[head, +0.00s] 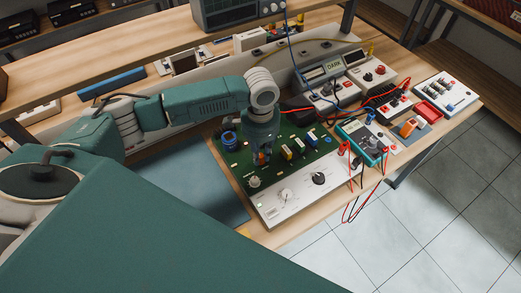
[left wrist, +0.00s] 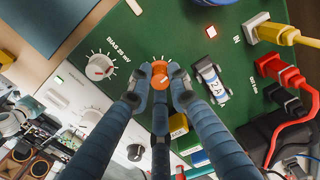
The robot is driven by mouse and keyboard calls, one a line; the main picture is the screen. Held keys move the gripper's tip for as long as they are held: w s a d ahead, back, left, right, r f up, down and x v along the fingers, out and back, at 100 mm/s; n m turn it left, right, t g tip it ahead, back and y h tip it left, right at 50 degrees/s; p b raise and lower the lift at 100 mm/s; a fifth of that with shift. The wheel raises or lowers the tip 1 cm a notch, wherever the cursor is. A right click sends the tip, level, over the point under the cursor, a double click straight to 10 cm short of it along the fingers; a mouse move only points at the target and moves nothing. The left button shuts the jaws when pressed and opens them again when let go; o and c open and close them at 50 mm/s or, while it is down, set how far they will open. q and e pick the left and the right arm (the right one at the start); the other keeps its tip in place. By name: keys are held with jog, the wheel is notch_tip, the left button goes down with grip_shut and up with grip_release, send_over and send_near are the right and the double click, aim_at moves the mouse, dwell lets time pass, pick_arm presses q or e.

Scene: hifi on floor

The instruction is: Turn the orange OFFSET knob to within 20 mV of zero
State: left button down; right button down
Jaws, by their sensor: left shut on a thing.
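The orange OFFSET knob (left wrist: 160,72) sits on the green circuit board (left wrist: 192,22), with white scale ticks around it. My left gripper (left wrist: 159,88) reaches down over the board, its dark fingertips closed around the knob. In the head view this gripper (head: 262,154) stands over the board (head: 233,160) and mostly hides the knob. A teal handheld meter (head: 350,130) lies right of the board with red and black leads; its reading is too small to read. My right gripper is not in view.
A white bias knob (left wrist: 100,67) is just left of my fingers in the wrist view; a small 2A part (left wrist: 210,78) is close on the right. A boxed unit with a DARK display (head: 330,68) stands behind. Loose leads (head: 351,207) hang over the bench edge.

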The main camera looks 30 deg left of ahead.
pick_arm(q)
jog(key=n+p, duration=0.2)
jog(key=p, duration=0.1)
jog(key=n+p, duration=0.2)
jog(key=p, duration=0.1)
jog(key=shift+r, duration=0.3)
jog(key=shift+f+n+p, duration=0.15)
jog(key=shift+n+p, duration=0.65)
jog(key=shift+p, duration=0.1)
jog(key=shift+w, duration=0.1)
jog(key=c, duration=1.6)
grip_release()
jog(key=shift+f, duration=0.1)
notch_tip(320, 180, up, 12)
jog(key=shift+r, duration=0.1)
